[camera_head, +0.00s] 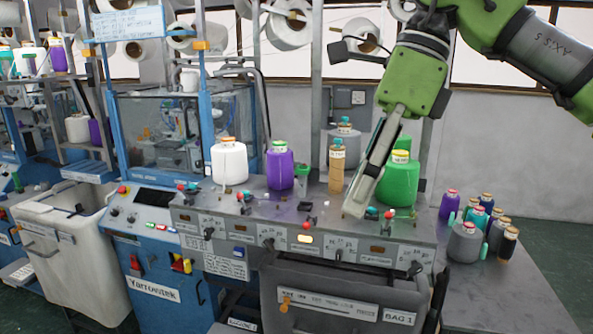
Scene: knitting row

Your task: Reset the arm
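My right arm comes in from the upper right. Its green and grey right gripper (360,203) points down and to the left over the machine's shelf, in front of a green yarn cone (401,184) and partly covering it. Its long grey finger is seen nearly edge-on, so whether it is open or shut is unclear. I see no thing held between the fingers. My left gripper is not in view.
A white cone (229,163), a purple cone (279,168) and a brown cone (336,167) stand on the machine's shelf (310,196). Several small cones stand on the grey side table (505,295), whose front is clear. A white bin (70,245) stands at left.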

